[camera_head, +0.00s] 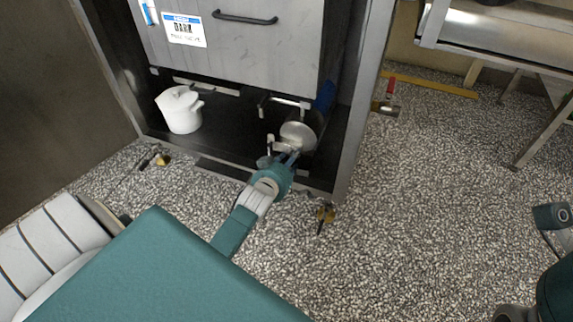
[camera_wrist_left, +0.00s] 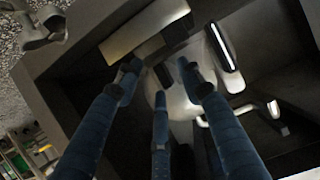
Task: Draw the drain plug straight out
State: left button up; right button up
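My left gripper (camera_head: 288,158) reaches into the low dark bay under the grey cabinet. In the head view it is just in front of a round pale metal disc (camera_head: 300,133) and small metal fittings (camera_head: 270,140). I cannot tell for sure which piece is the drain plug. In the left wrist view the blue fingers of my left gripper (camera_wrist_left: 160,78) are spread apart. A pale rounded metal part (camera_wrist_left: 178,102) lies beyond and between them, partly hidden; contact is unclear. At the right edge part of my right arm shows, but its fingers do not.
The cabinet (camera_head: 240,45) hangs above, with a frame post (camera_head: 362,95) at right.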

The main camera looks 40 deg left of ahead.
pick_arm(q)
jog(key=shift+w, duration=0.2)
grip_shut()
jog(key=shift+s, duration=0.1)
